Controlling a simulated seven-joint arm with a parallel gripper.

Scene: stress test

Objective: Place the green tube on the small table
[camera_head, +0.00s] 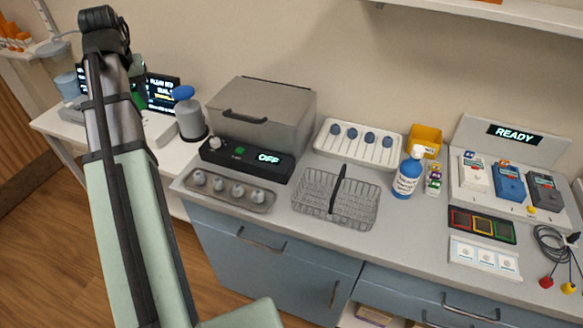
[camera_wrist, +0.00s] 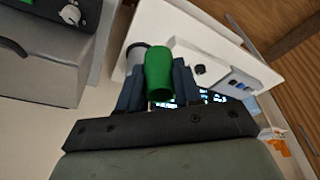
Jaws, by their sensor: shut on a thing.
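The green tube (camera_wrist: 159,72) is held between the two dark fingers of my gripper (camera_wrist: 158,80) in the wrist view. In the head view only a bit of green (camera_head: 138,97) shows beside my arm, which hides most of the gripper. A white table (camera_wrist: 190,32) lies beyond the tube in the wrist view. In the head view, this low white table (camera_head: 163,150) stands left of the counter. I cannot tell the gap between tube and tabletop.
The blue-fronted counter to the right holds a grey lidded box (camera_head: 262,112), a wire basket (camera_head: 318,198) and a tray of knobs (camera_head: 228,190).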

